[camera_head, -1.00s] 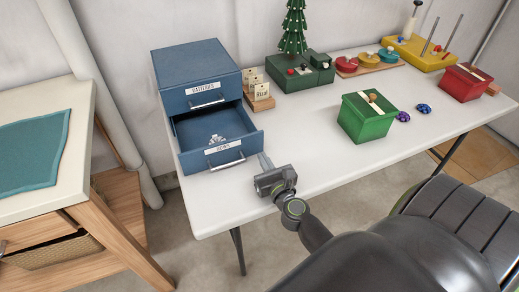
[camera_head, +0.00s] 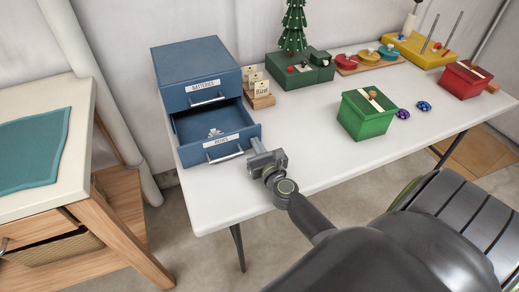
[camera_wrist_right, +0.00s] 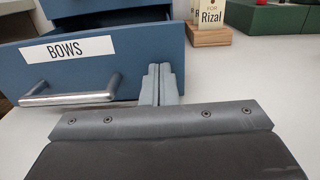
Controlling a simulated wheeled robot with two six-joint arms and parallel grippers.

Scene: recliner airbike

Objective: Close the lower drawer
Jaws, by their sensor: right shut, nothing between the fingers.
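The blue cabinet (camera_head: 195,65) stands at the left end of the white table. Its upper drawer, labelled BATTERIES (camera_head: 203,86), is shut. The lower drawer (camera_head: 222,147), labelled BOWS, is partly open, with some small pale items inside. Its front and silver handle (camera_wrist_right: 75,98) also show in the right wrist view. My right gripper (camera_head: 256,143) is shut and empty. Its fingertips (camera_wrist_right: 159,72) are at the right end of the drawer front, to the right of the handle, and seem to touch it. My left gripper is not in view.
Small tags on a wooden stand (camera_head: 262,101) sit right of the cabinet. A green box (camera_head: 366,117), purple and blue bows and a red box (camera_head: 465,82) stand farther right.

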